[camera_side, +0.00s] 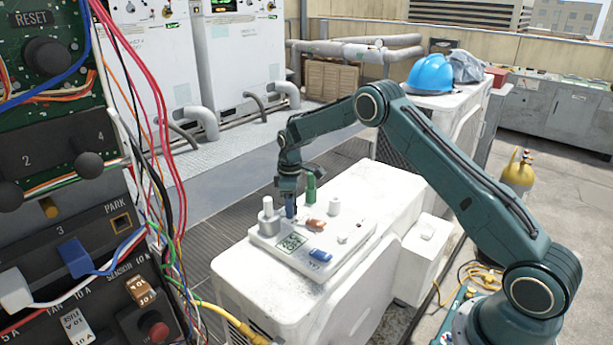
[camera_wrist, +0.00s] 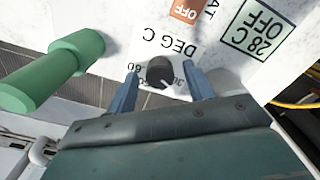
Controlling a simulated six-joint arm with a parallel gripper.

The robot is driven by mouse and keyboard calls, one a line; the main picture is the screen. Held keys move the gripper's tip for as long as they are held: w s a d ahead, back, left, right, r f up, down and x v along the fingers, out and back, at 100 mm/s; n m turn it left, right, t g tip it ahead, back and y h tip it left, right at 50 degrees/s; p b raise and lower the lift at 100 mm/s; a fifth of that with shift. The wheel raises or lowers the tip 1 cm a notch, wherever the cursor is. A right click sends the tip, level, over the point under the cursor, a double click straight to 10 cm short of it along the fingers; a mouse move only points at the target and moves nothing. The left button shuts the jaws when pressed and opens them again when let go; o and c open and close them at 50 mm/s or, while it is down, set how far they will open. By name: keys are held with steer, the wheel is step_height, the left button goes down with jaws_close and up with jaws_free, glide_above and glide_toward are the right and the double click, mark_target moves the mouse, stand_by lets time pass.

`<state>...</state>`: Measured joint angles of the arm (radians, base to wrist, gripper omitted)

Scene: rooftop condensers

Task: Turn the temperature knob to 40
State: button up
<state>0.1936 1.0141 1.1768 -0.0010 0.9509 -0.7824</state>
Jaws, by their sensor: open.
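The temperature knob (camera_wrist: 160,72) is small, round and black with a white pointer line, beside a "DEG C" label in the wrist view. Scale numbers around it are partly hidden, so I cannot read its setting. A display (camera_wrist: 258,38) reads "28 C OFF". My gripper (camera_wrist: 163,78) is open, with one blue finger on each side of the knob; I see small gaps between fingers and knob. In the side view my gripper (camera_side: 290,211) points down over the white control panel (camera_side: 268,244), and the knob is hidden there.
A green T-shaped handle (camera_wrist: 60,72) stands close beside the knob; it also shows behind my gripper in the side view (camera_side: 311,188). The panel also carries a blue switch (camera_side: 320,255), an orange part (camera_side: 315,224) and white posts (camera_side: 334,206).

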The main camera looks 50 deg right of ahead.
steer(key=c, duration=1)
steer(key=shift+m, duration=0.5)
steer(key=m, duration=0.3)
steer(key=shift+m, duration=2.4)
steer(key=o, duration=1)
